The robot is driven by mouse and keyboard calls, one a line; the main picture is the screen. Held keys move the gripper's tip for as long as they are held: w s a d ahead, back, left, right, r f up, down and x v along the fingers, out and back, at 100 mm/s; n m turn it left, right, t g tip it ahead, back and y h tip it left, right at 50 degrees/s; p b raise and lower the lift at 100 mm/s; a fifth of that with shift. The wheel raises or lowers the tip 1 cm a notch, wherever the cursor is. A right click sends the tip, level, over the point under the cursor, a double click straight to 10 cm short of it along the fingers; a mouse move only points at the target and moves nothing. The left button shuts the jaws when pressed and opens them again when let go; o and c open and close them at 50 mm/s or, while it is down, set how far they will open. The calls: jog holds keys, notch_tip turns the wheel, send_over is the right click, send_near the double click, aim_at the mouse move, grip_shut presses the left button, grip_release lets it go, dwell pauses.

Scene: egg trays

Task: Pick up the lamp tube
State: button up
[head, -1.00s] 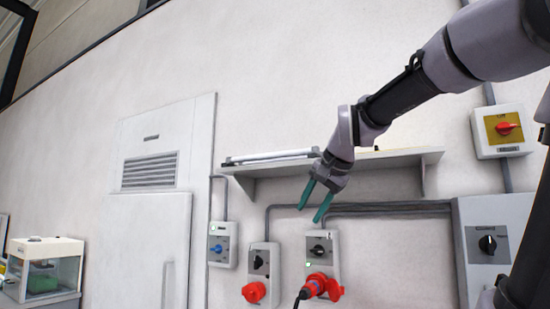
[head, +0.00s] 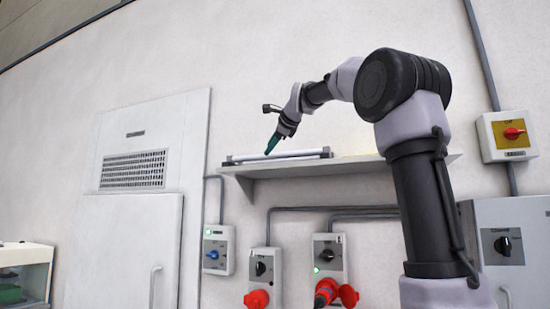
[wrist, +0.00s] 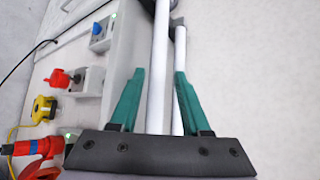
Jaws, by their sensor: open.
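White lamp tubes (head: 285,155) lie along the left part of the wall shelf (head: 235,168). In the wrist view two long white tubes show: a longer left one (wrist: 159,70) and a right one (wrist: 179,50) with a grey end. My gripper (head: 270,148) is just above the tubes in the head view, pointing down. In the wrist view its green fingers (wrist: 160,74) stand apart. The left tube runs between the fingertips; the right tube passes by the right fingertip. I cannot tell whether the fingers touch either tube.
Below the shelf are switch boxes: one with a blue knob (head: 216,252), others with red plugs (head: 257,298). A white cabinet (head: 120,240) with a vent stands left. A yellow-faced switch box (head: 507,136) is at right. The wall above the shelf is clear.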

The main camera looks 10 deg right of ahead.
jog(key=x, duration=0.5)
jog(key=shift+f, duration=0.2)
jog(key=c, duration=0.7)
jog(key=shift+c, duration=0.2)
jog(key=shift+r, duration=0.15)
